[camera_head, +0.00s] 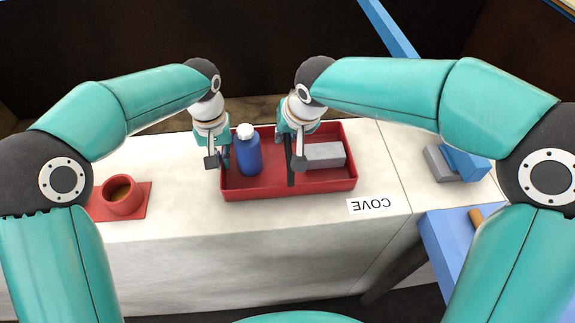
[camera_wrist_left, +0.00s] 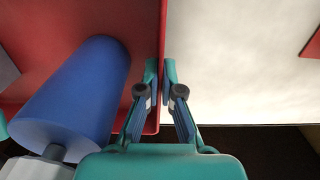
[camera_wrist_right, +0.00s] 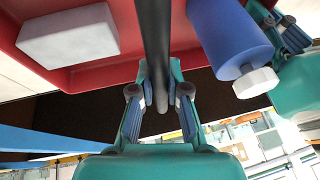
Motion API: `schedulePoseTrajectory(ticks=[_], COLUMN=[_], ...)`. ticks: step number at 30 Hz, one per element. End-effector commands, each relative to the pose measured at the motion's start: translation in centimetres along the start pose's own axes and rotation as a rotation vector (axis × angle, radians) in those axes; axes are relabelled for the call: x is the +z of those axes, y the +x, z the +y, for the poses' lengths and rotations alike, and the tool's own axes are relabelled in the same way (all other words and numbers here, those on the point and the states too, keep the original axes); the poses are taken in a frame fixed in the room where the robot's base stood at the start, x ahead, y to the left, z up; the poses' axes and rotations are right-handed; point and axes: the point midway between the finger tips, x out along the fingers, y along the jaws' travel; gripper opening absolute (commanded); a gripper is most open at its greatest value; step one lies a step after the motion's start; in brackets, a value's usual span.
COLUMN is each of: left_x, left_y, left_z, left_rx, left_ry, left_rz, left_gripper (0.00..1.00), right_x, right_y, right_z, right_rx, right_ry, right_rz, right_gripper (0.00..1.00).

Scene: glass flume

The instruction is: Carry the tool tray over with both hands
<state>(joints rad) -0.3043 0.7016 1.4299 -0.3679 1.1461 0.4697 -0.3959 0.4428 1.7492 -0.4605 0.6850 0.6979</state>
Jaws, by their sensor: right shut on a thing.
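The red tool tray (camera_head: 232,189) rests on the white surface. Inside it are a blue bottle (camera_head: 247,155) with a white cap and a grey block (camera_head: 324,155). A dark bar (camera_head: 290,172) runs across its middle. My left gripper (camera_head: 217,161) is at the tray's left wall (camera_wrist_left: 161,40), one finger on each side, with almost no gap. My right gripper (camera_head: 298,161) is shut on the dark bar (camera_wrist_right: 154,35). The bar's join to the tray is hidden.
Grey and blue blocks (camera_head: 463,162) lie at the right. A blue stand (camera_head: 446,240) is at the lower right.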

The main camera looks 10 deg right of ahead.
Motion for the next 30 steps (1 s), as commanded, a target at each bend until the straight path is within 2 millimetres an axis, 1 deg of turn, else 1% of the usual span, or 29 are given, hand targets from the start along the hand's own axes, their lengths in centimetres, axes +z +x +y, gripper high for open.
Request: schedulePoseTrajectory(ticks=[3,4,8,9,24,26,30], left_x=[0.0,0.0,0.0,0.0,0.0,0.0,-0.1], left_y=[0.6,0.7,0.6,0.6,0.5,0.2,-1.3], left_z=[0.1,0.1,0.1,0.1,0.0,0.0,0.0], left_rx=[0.003,0.003,0.002,0.002,0.001,0.001,0.002], left_ry=[0.0,0.0,0.0,0.0,-0.002,-0.002,-0.002], left_rz=[0.001,0.0,0.0,0.0,0.001,0.001,0.003], left_gripper=[0.0,0.05,0.27,0.31,0.31,0.31,0.31], right_x=[0.1,0.2,0.2,0.2,0.2,0.2,0.2], right_y=[0.4,0.6,0.5,0.5,0.6,0.6,0.6], right_z=[-0.1,0.0,0.0,0.0,0.0,0.0,0.1], right_rx=[-0.003,-0.002,-0.002,-0.002,0.0,0.0,0.0], right_ry=[-0.002,-0.002,-0.002,-0.002,-0.002,-0.002,-0.002], right_rz=[0.004,0.002,0.002,0.002,0.0,0.0,0.0], right_gripper=[0.0,0.16,0.38,0.4,0.4,0.4,0.4])
